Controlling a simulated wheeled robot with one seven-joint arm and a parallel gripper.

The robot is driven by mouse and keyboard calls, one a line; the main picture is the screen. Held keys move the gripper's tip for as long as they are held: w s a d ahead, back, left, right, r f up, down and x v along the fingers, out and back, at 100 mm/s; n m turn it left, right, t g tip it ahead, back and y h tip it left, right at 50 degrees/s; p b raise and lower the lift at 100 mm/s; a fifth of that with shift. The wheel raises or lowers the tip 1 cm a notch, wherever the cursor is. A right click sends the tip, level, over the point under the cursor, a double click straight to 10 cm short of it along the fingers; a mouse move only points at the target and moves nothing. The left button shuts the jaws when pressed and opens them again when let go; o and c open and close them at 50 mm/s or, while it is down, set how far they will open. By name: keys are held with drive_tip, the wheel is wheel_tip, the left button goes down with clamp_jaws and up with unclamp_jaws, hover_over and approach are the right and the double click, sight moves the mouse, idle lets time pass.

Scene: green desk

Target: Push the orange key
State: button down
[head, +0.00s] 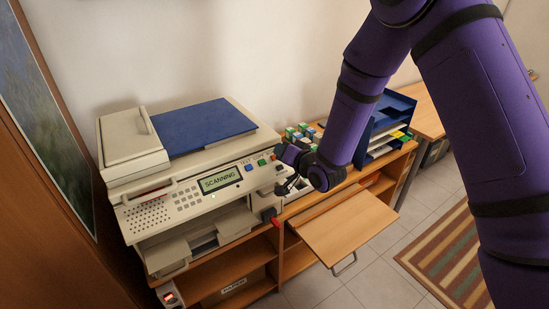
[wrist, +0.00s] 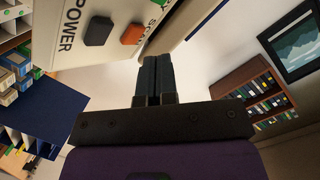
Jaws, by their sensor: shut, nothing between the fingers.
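The orange key (wrist: 131,35) shows in the wrist view on the pale machine panel, beside a black key (wrist: 98,31) and the word POWER. I cannot make it out in the head view, where my arm and gripper cover that end of the panel. My gripper (wrist: 158,62) is shut and empty. In the wrist view its fingertips are near the panel edge, to the lower right of the orange key; contact is not visible. In the head view my gripper (head: 286,188) is at the right front of the cream office machine (head: 165,190), whose display (head: 219,180) reads SCANNING.
A blue key (head: 249,168) and a green key (head: 261,162) sit right of the display. A dark knob (head: 269,215) is below my gripper. A wooden flap (head: 342,228) juts out in front. A blue paper tray (head: 380,130) stands to the right, behind my arm.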

drive_tip(key=s+r, duration=0.1)
drive_tip(key=d+r, duration=0.1)
drive_tip(key=r, duration=0.1)
drive_tip(key=s+r, duration=0.1)
drive_tip(key=shift+s+d+r, duration=0.35)
drive_tip(key=shift+d, duration=0.05)
drive_tip(key=s+d+r+g+h, duration=0.1)
drive_tip(key=s+d+r+h, duration=0.3)
drive_tip(key=d+r, duration=0.45)
drive_tip(key=s+d+r+g+h, duration=0.1)
drive_tip(key=s+d+r+h, duration=0.2)
drive_tip(key=d+r, duration=0.55)
drive_tip(key=s+d+r+g+h, duration=0.1)
drive_tip(key=s+d+r, duration=0.1)
drive_tip(key=s, duration=0.6)
drive_tip(key=s+d+r+g+h, duration=0.1)
drive_tip(key=s+d+r+g, duration=0.1)
drive_tip(key=s+d, duration=0.3)
drive_tip(key=s+d+r+g, duration=0.2)
drive_tip(key=s+d, duration=0.1)
drive_tip(key=s, duration=1)
drive_tip(key=shift+d+n+h, duration=0.3)
drive_tip(key=shift+n+h, duration=0.1)
